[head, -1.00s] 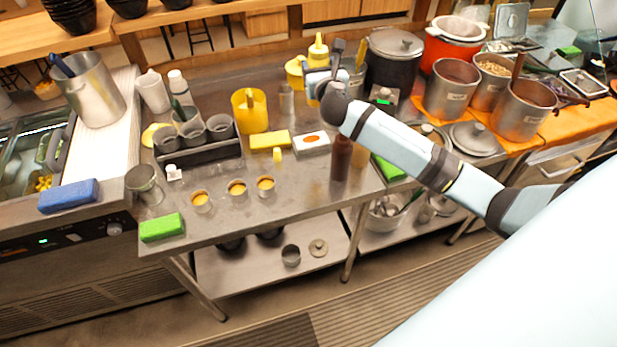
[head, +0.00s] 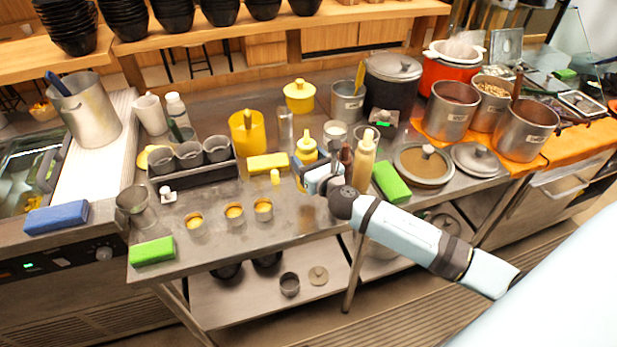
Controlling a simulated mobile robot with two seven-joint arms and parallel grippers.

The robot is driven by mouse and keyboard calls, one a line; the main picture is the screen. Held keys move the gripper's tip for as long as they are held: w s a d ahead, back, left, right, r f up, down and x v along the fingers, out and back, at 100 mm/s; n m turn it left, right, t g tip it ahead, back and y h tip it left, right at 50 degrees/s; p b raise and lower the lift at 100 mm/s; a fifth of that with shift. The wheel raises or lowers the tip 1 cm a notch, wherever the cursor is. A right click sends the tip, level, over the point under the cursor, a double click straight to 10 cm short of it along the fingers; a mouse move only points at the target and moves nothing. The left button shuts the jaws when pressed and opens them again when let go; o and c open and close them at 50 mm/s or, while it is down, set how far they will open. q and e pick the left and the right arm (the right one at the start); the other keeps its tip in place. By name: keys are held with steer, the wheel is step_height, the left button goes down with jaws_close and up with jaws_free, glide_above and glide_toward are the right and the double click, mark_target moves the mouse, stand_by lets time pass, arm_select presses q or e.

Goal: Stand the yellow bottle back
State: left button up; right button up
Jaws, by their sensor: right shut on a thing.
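The yellow bottle (head: 306,152), a squat squeeze bottle with a pointed tip, is upright over the middle of the steel table. My right gripper (head: 304,172) is at its near side and shut on it. The gripper hides the lower part of the bottle, so I cannot tell whether its base touches the table. My left gripper is not in view.
A pale tan bottle (head: 364,161) and a brown bottle (head: 346,158) stand close to the right of the gripper. A yellow sponge (head: 267,162) lies to the left. A yellow lidded pot (head: 299,96) stands behind. Small cups (head: 234,210) stand front left.

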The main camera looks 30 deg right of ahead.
step_height(320, 180, down, 5)
steer(key=shift+f+b, duration=0.1)
steer(key=shift+b, duration=0.75)
steer(key=shift+f, duration=0.1)
steer(key=shift+f, duration=0.15)
steer(key=o, duration=0.6)
